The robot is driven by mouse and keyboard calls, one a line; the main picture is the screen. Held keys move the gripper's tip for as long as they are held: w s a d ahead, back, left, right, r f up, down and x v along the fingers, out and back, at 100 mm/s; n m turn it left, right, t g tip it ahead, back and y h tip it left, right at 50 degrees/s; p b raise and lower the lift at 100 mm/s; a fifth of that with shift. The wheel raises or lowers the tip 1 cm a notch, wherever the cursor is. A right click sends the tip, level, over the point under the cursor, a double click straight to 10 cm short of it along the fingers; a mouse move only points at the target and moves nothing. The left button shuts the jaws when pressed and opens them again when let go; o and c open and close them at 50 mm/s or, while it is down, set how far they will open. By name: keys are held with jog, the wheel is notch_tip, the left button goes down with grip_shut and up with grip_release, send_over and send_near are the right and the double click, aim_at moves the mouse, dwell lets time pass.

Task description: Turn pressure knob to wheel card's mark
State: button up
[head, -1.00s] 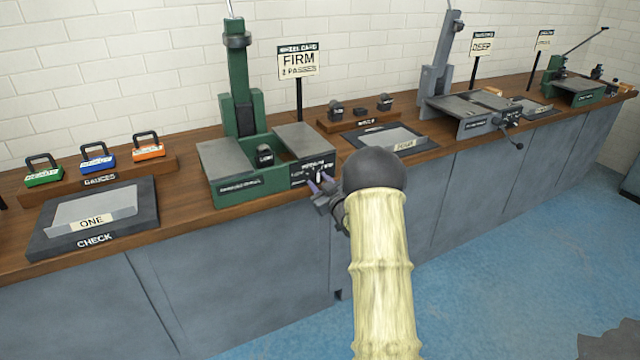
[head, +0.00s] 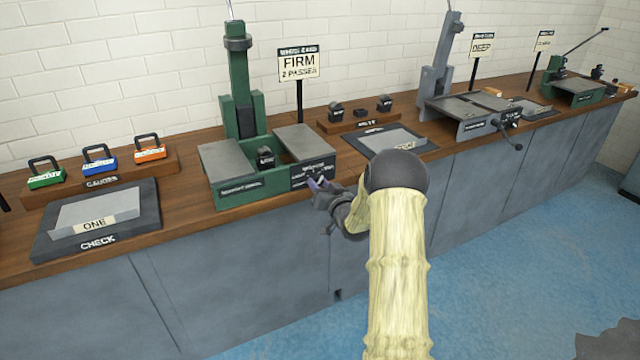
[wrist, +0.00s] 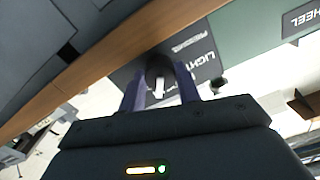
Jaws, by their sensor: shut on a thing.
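The wheel card (head: 299,63) stands on a post behind the green press and reads "FIRM 2 PASSES". The green press (head: 238,190) has a dark panel (head: 313,171) on its front right. In the wrist view the panel (wrist: 200,50) shows the words "LIGHT" and "PRESSURE". The dark pressure knob (wrist: 157,70) with a white pointer mark sits between my fingers. My gripper (wrist: 160,88) is shut on the knob, with a purple finger on each side. In the head view my gripper (head: 318,185) is at the panel and hides the knob.
A check tray (head: 95,240) marked "ONE" and several coloured gauges (head: 98,157) are at the left. A grey press (head: 470,115) with a "DEEP" card (head: 482,46) stands to the right. The blue floor (head: 520,240) before the bench is open.

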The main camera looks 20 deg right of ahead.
jog(key=m+p, duration=0.1)
jog(key=m, duration=0.3)
jog(key=shift+m, duration=0.4)
jog(key=o, duration=1)
jog(key=shift+s, duration=0.1)
jog(key=s, duration=1.7)
jog(key=shift+s+d+p, duration=0.1)
jog(key=shift+d+p, duration=0.15)
jog(key=shift+p, duration=0.05)
